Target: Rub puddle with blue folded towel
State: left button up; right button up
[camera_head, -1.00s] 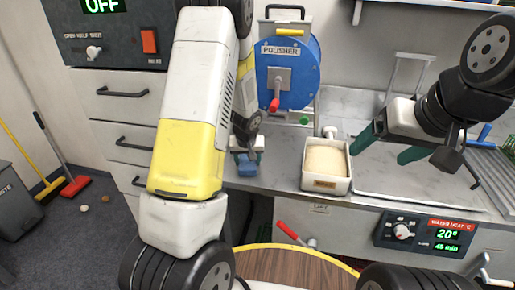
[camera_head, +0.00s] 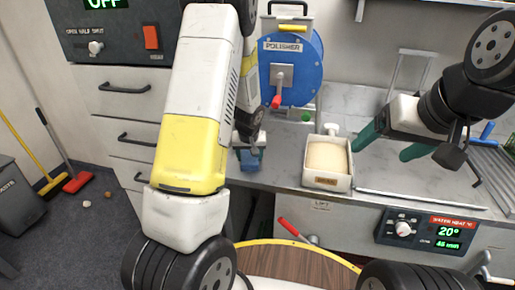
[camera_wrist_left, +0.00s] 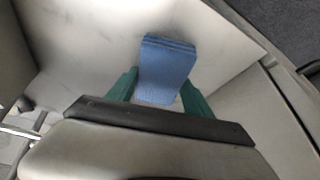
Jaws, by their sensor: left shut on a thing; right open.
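The blue folded towel (camera_wrist_left: 167,68) sits between the green fingertips of my left gripper (camera_wrist_left: 158,92) in the left wrist view. In the head view the towel (camera_head: 249,161) shows as a small blue block near the counter's front edge, below my left gripper (camera_head: 249,150), partly hidden by my arm. My left gripper is shut on the towel. Whether the towel touches the counter is hard to tell. My right gripper (camera_head: 388,146) is open and empty, with green fingers apart, above the counter right of the white box. I cannot make out a puddle in either view.
A white box (camera_head: 327,180) with pale contents stands mid-counter. The blue polisher (camera_head: 290,70) stands behind it. A control panel (camera_head: 424,231) is on the counter front at right. A red-handled lever (camera_head: 290,229) is below the edge. Bare counter (camera_head: 285,150) lies left of the box.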

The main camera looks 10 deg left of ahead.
pick_arm(q)
jog(key=shift+w+d, duration=0.1)
jog(key=shift+w, duration=1.85)
jog(key=shift+r, duration=3.1)
notch_tip(320, 180, up, 3)
